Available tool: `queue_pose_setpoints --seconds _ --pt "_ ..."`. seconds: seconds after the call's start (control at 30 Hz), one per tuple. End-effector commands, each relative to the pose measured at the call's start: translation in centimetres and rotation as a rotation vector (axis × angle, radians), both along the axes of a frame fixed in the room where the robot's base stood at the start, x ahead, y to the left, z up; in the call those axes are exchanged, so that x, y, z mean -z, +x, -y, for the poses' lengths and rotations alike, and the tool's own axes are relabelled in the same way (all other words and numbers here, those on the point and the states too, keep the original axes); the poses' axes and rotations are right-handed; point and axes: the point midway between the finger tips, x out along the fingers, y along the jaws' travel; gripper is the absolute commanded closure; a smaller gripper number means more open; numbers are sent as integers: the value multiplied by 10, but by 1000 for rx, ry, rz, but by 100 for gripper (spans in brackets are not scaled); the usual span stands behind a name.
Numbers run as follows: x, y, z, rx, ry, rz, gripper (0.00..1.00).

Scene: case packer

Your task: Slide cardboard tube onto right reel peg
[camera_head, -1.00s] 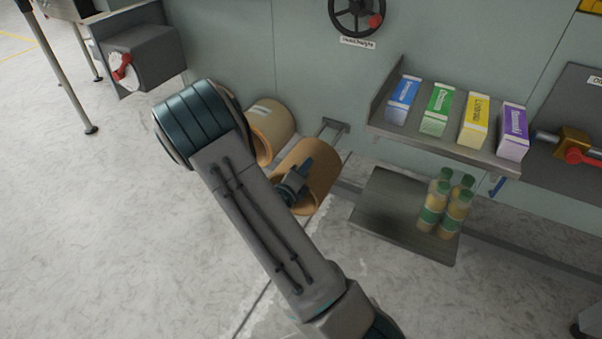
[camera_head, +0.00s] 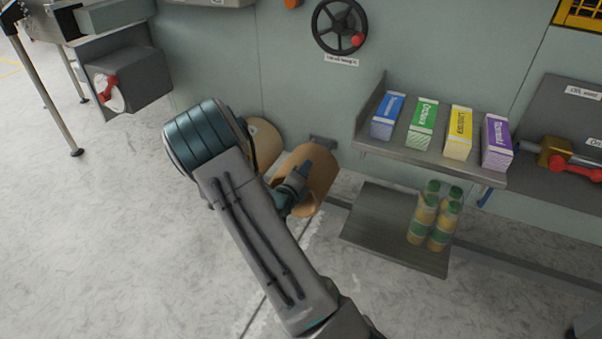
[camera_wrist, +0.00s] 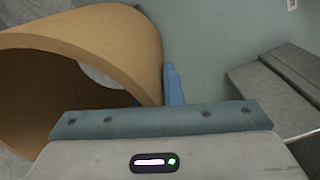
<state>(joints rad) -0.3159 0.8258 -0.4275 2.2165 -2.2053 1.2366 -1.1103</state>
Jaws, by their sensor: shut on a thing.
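The cardboard tube (camera_head: 324,184) is brown and hollow, held low by the wall, with its open end towards my arm. My gripper (camera_head: 303,176) is shut on the tube's wall. In the wrist view the tube (camera_wrist: 128,40) fills the upper left, and one blue finger (camera_wrist: 174,86) shows just right of its wall; the other finger is hidden. The right reel peg's wall plate (camera_head: 322,143) shows just behind the tube. The peg itself is hidden, so I cannot tell whether the tube is around it. A pale patch shows inside the tube in the wrist view.
Another brown roll (camera_head: 265,143) sits left of the tube, partly behind my arm. On the right a shelf (camera_head: 440,166) carries several coloured cartons, above a lower tray (camera_head: 375,225) with several bottles. A handwheel (camera_head: 340,27) is on the wall above.

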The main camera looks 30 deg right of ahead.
Motion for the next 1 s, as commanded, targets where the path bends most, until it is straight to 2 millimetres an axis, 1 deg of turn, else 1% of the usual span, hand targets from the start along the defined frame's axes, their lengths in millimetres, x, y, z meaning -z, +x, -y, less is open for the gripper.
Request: queue_pose_setpoints --seconds 0.7,1.0 --pt "-1 30 39 1 0 3 100" --pt "-1 35 45 1 0 3 100"
